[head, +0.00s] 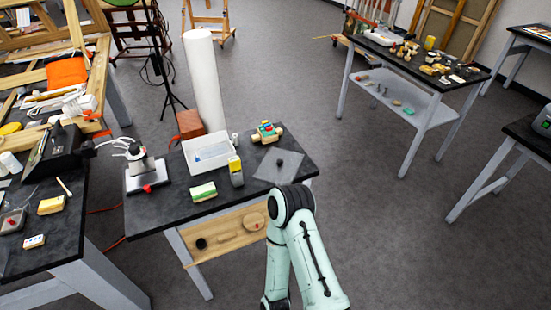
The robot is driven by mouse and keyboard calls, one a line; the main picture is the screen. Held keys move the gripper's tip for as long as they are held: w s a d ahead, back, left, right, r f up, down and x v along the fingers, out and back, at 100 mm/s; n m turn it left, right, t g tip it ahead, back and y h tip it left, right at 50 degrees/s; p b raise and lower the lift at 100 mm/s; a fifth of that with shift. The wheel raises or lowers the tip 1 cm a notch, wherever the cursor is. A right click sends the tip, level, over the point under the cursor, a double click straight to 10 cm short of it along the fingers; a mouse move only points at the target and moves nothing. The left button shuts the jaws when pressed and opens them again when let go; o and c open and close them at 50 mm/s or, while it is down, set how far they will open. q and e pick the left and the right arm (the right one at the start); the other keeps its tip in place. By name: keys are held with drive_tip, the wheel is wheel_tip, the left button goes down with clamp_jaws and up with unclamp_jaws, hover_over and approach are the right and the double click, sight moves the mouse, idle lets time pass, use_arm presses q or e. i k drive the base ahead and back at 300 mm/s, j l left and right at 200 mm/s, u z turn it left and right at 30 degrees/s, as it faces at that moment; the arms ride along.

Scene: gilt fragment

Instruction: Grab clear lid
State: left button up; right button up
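A flat, see-through grey panel with a small dark knob, which looks like the clear lid (290,170), lies at the right end of the near black-topped table (222,207). Its near edge lies close to my mint-green arm, whose bent dark joint rises at the table's front right corner. I cannot tell from this view which arm it is. No gripper shows in the head view, so neither fingers nor anything held can be seen.
A white tray (190,154), a yellow-and-grey bottle (236,172), a green-and-yellow sponge (203,192) and a colourful toy (267,131) share the tabletop. A tall white roll (203,80) stands behind. Grey floor (375,215) is open to the right.

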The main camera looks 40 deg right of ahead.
sight(280, 166)
drive_tip(key=z, duration=1.5)
drive_tip(key=i+l+u, duration=0.15)
drive_tip(key=l+u, duration=0.25)
drive_tip(key=i+l+u, duration=0.15)
drive_tip(key=u, duration=0.25)
